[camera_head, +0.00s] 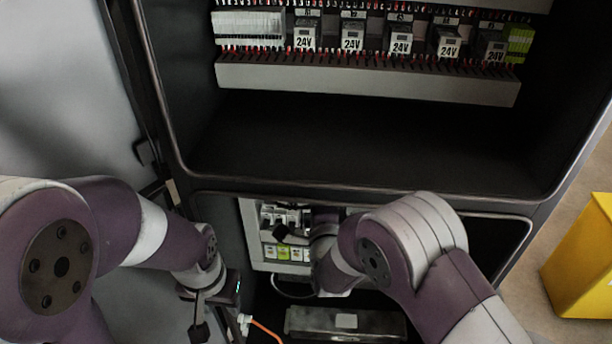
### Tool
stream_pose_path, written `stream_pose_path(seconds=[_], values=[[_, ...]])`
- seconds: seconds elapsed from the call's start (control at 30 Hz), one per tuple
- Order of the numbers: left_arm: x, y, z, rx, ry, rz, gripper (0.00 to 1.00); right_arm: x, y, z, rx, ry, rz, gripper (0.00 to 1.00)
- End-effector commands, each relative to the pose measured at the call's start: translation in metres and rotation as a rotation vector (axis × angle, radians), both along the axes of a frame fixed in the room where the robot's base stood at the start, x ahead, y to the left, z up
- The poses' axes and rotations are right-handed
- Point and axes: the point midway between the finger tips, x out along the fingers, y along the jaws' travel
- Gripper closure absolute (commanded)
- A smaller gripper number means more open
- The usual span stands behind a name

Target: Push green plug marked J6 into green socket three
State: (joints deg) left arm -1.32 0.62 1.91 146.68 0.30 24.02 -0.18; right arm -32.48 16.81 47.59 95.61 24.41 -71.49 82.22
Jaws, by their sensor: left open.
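My left gripper (200,331) hangs at the lower left, in front of the cabinet's lower opening. It is open, with nothing visible between its fingers. My right arm reaches into the lower opening and covers much of it. Its hand is mostly hidden; a dark part (283,231) before the pale panel (253,235) may belong to it. A row of small tags, one of them green (283,252), sits low on this panel. I cannot make out the green plug marked J6 or green socket three. An orange cable (266,331) with a pale end piece (244,321) lies beside my left gripper.
The upper bay holds a row of 24V modules (352,38) above a grey duct (365,80). A dark frame bar (350,193) separates the bays. A grey metal box (346,323) lies below the panel. A yellow block (583,262) stands at the right.

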Motion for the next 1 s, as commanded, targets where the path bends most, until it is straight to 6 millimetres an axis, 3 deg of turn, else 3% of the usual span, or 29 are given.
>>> stream_pose_path(seconds=[1.0], values=[[0.0,0.0,-0.0088,0.0,0.0,0.0,0.57,0.003,-0.0001,-0.0005,0.0,0.0,0.0,1.0]])
